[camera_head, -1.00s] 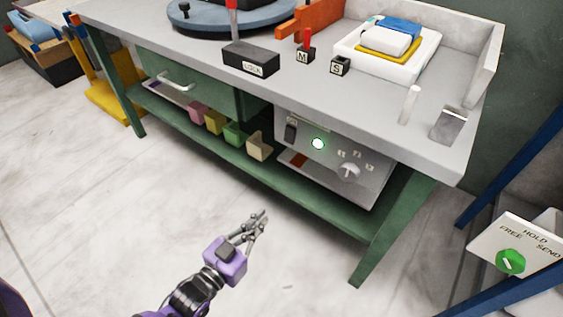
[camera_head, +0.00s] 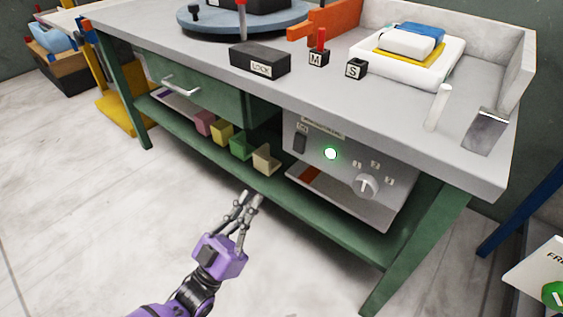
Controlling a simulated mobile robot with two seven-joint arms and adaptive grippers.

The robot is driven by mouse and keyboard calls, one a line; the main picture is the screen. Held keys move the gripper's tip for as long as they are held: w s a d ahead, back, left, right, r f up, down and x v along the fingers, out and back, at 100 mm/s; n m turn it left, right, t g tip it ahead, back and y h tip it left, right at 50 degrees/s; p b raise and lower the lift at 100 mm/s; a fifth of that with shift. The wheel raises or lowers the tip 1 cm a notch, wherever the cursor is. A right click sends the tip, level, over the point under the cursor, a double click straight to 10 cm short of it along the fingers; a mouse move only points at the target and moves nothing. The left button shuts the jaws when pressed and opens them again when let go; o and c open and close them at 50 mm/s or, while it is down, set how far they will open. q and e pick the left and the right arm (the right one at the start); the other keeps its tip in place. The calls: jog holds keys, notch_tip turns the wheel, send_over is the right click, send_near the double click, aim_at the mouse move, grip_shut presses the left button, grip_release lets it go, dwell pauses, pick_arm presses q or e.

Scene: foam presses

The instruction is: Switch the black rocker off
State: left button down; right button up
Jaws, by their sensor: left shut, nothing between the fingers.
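The black rocker (camera_head: 300,142) sits on the left of a grey control panel (camera_head: 335,178) under the bench top. Its tilt is too small to read. A lit green lamp (camera_head: 330,154) is to its right, and a round knob (camera_head: 366,185) is further right. My left gripper (camera_head: 250,196) is shut and empty, in front of the lower shelf, below and to the left of the rocker and apart from it. My right gripper is not in view.
The bench top (camera_head: 400,127) overhangs the panel. Several coloured blocks (camera_head: 240,146) stand on the green lower shelf (camera_head: 290,200), left of the panel. The floor in front is clear.

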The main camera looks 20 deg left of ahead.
aim_at(300, 143)
pick_arm(q)
jog(key=w+f+b+x, duration=0.1)
jog(key=f+b+x, duration=0.1)
jog(key=x, duration=1)
jog(key=shift+w+d, duration=0.4)
jog(key=shift+w, duration=0.25)
